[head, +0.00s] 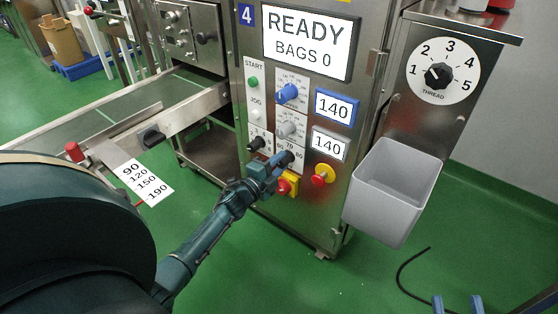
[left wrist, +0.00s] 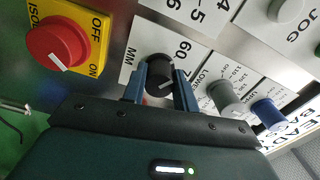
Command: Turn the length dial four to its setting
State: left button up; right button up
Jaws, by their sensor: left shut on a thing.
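Machine four's panel carries the length dial (left wrist: 160,75), a black knob on a white scale marked MM, with 60 and 70 partly readable in the left wrist view. My left gripper (head: 273,168) is shut on this dial, with one blue finger on each side of the knob. A pale pointer line shows on the knob, but the fingers cover part of the scale and I cannot read the setting. In the head view the dial (head: 285,158) is mostly hidden by the gripper. My right gripper (head: 457,304) is at the bottom right edge, fingers apart, empty.
A red isolator switch (left wrist: 56,43) on a yellow plate is close beside the gripper. Grey (head: 287,129) and blue (head: 287,93) dials are above. The display (head: 308,42) reads READY, BAGS 0. A grey bin (head: 392,190) hangs at right; a conveyor (head: 110,115) runs left.

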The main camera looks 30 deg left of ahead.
pick_arm(q)
jog(key=shift+n, duration=0.4)
pick_arm(e)
jog(key=shift+f, duration=0.15)
pick_arm(q)
jog(key=shift+n, duration=0.3)
pick_arm(e)
jog(key=shift+d, duration=0.1)
pick_arm(q)
jog(key=o, duration=1)
jog(key=shift+s+p, duration=0.35)
jog(key=shift+s+a+p, duration=0.15)
jog(key=shift+s+p, duration=0.35)
jog(key=shift+s, duration=1.6)
jog(key=shift+s+a+p, duration=0.2)
jog(key=shift+s+p, duration=0.3)
jog(key=shift+s, duration=1.55)
jog(key=shift+s+a+p, duration=0.15)
jog(key=shift+s+p, duration=0.35)
jog(key=shift+s, duration=1.6)
pick_arm(e)
jog(key=shift+w+d+m+g+h, duration=0.2)
jog(key=shift+d+m+g+h, duration=0.5)
jog(key=shift+g+h, duration=0.3)
